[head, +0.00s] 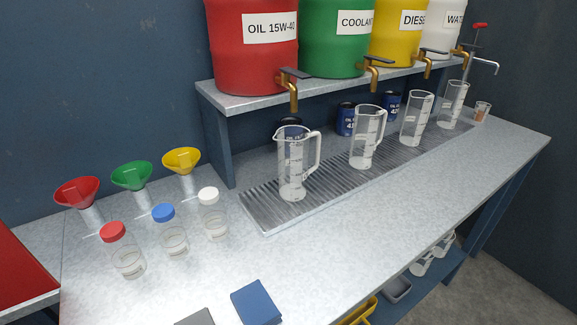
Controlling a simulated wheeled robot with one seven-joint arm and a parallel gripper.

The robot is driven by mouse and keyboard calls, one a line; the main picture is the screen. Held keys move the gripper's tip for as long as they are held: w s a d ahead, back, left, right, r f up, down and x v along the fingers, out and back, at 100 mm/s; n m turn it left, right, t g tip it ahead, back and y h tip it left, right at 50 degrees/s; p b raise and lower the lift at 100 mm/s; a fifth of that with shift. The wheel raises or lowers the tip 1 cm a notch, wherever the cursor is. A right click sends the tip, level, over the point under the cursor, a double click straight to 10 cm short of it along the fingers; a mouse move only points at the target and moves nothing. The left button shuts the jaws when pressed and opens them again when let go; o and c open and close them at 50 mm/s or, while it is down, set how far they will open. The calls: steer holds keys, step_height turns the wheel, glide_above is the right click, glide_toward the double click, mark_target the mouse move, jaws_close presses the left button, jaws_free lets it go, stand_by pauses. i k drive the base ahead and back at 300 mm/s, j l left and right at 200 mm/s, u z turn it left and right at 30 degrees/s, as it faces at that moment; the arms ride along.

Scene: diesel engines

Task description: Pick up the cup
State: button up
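A small clear cup (482,112) with something brown in or behind it stands at the far right end of the bench, beyond the row of jugs. It looks upright; its details are too small to tell. Several clear measuring jugs stand on the ribbed drip tray (268,222): the nearest jug (291,170), a second jug (364,145), a third jug (416,118) and a far jug (453,105). My gripper is not in view.
A shelf (221,98) above holds red, green, yellow and white drums with brass taps overhanging the jugs. Colored funnels (132,176) and capped bottles (172,232) stand at left. A blue block (256,303) lies in front. The bench's right front (400,215) is clear.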

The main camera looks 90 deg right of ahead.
mark_target(481, 112)
steer(key=k+l+z, duration=0.15)
steer(key=k+z, duration=0.2)
steer(key=k, duration=0.3)
steer(key=k+l+z, duration=0.25)
steer(key=z, duration=0.25)
steer(key=k+l+z, duration=0.2)
steer(key=l+z, duration=0.3)
steer(key=k+l, duration=0.15)
steer(key=l, duration=0.25)
steer(key=k+l, duration=0.15)
steer(key=l, duration=0.2)
steer(key=k+l, duration=0.15)
steer(key=l, duration=0.25)
steer(key=k+l, duration=0.1)
steer(key=l, duration=0.25)
steer(key=k+l, duration=0.15)
steer(key=l, duration=0.25)
steer(key=k+l, duration=0.15)
steer(key=l, duration=0.2)
steer(key=k+l, duration=0.15)
steer(key=l, duration=0.25)
